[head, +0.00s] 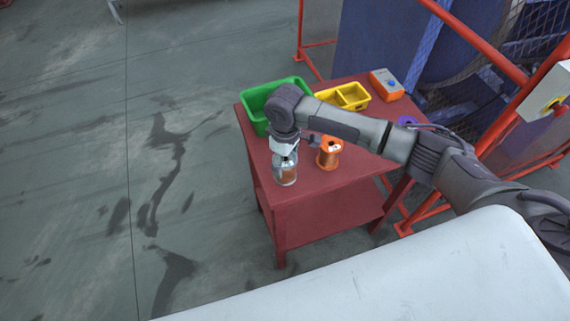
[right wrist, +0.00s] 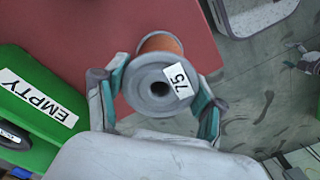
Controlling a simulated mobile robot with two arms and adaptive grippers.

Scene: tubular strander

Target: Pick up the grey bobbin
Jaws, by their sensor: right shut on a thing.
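The grey bobbin (right wrist: 152,102) shows in the right wrist view with a grey flange, a white "75" label and copper-coloured wire. In the head view the grey bobbin (head: 284,177) is near the front left edge of the red table. My right gripper (right wrist: 160,108) is shut on its flange, one finger on each side. In the head view my right gripper (head: 285,156) comes down on it from above. I cannot tell whether the bobbin touches the table. My left gripper is not in view.
An orange bobbin (head: 329,152) stands close to the right on the red table (head: 316,195). A green bin (head: 256,98), labelled EMPTY in the wrist view (right wrist: 38,100), a yellow tray (head: 352,97), an orange box (head: 386,84) and a purple bobbin (head: 407,121) are behind. Red railings (head: 470,38) stand beyond.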

